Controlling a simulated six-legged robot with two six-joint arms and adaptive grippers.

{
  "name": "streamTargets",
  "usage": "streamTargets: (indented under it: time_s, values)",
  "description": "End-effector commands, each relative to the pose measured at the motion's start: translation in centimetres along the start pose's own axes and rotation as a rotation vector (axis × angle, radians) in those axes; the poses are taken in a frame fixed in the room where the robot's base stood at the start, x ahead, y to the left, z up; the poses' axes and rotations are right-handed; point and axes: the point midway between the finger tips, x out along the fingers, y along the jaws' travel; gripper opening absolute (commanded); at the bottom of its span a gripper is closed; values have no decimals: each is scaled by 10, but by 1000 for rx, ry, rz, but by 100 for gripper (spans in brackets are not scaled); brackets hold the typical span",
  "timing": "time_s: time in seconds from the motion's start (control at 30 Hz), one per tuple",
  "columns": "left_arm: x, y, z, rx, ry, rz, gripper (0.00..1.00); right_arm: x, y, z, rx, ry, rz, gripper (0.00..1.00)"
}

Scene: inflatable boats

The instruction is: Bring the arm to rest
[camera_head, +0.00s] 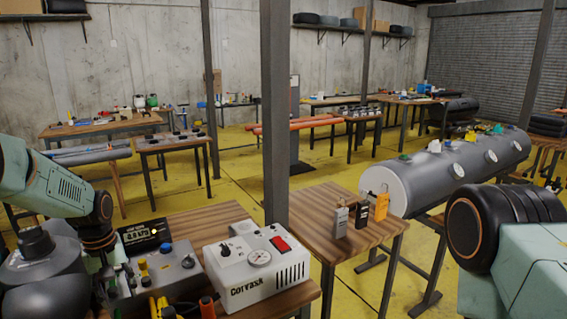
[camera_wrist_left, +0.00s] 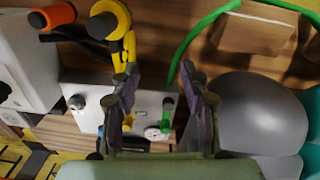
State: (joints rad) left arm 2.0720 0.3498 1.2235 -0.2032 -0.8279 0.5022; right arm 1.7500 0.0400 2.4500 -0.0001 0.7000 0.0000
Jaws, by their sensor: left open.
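My left arm (camera_head: 45,185) comes in from the left and bends down over the near wooden table. Its left gripper (camera_wrist_left: 160,80) is open, with its two dark fingers apart and nothing between them that I can see held. The fingers point towards a grey box with knobs (camera_wrist_left: 85,115), which also shows in the head view (camera_head: 185,270). In the head view the fingers are largely hidden behind the wrist and the things on the table. My right arm (camera_head: 525,265) shows at the right edge; its gripper is out of view.
A white Corvask box (camera_head: 245,285) with a gauge stands right of the grey box. A display (camera_head: 140,236) stands behind. A side table (camera_head: 330,250) holds small devices. A grey tube (camera_head: 410,185) lies beyond.

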Motion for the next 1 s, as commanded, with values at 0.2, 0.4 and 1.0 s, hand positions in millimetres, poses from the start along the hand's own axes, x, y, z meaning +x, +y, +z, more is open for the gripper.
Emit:
streamTargets:
  time_s: [0.2,0.4,1.0]
  values:
    - [67,7,57,120,-16,12,46,0,0,0,0,0,0,40]
    - [138,-4,152,267,-30,28,46,0,0,0,0,0,0,40]
    - [168,-116,386,605,-18,-5,46,0,0,0,0,0,0,40]
